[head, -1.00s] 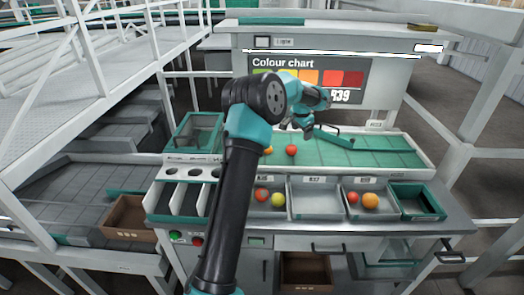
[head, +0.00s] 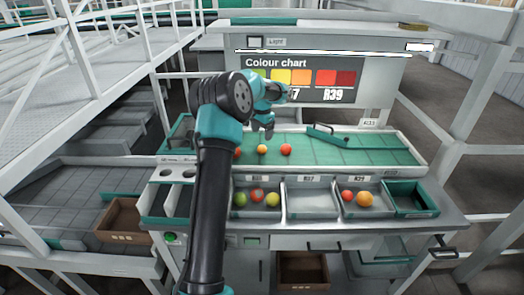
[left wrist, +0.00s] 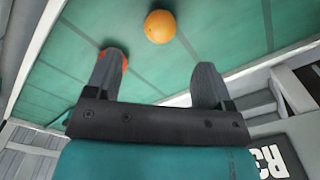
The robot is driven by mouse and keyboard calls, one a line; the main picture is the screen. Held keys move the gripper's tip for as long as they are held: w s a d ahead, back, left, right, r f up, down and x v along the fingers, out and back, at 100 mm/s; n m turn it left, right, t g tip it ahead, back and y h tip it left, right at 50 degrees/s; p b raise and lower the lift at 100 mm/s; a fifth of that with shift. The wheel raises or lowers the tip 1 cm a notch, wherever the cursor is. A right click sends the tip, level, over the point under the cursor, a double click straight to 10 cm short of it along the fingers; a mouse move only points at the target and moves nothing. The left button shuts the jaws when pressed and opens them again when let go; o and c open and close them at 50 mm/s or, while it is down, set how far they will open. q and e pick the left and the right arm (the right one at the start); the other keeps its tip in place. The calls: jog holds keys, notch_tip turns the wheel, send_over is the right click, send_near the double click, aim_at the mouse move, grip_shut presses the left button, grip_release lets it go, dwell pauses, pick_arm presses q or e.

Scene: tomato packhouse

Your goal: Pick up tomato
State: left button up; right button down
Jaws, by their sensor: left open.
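On the green belt (head: 350,150) lie an orange tomato (head: 262,149), a red tomato (head: 286,149) to its right and another red one (head: 238,152) to its left, partly behind my arm. My left gripper (head: 267,131) is open and empty above the belt, just beyond the orange tomato. In the left wrist view, the orange tomato (left wrist: 160,26) lies ahead of the open fingers, apart from them and roughly centred on the gap. A red-orange tomato (left wrist: 126,62) is mostly hidden behind the left finger. My right gripper is not in view.
In front of the belt are a tray (head: 233,212) with green, red and yellowish tomatoes, an empty middle tray (head: 310,201), a tray (head: 360,214) with red and orange tomatoes, and an empty green-rimmed bin (head: 412,198). A teal bar (head: 327,136) crosses the belt at right.

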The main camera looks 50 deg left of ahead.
aim_at(262, 146)
pick_arm(q)
jog(key=shift+f, duration=1.65)
jog(key=shift+f, duration=2.6)
jog(key=c, duration=0.8)
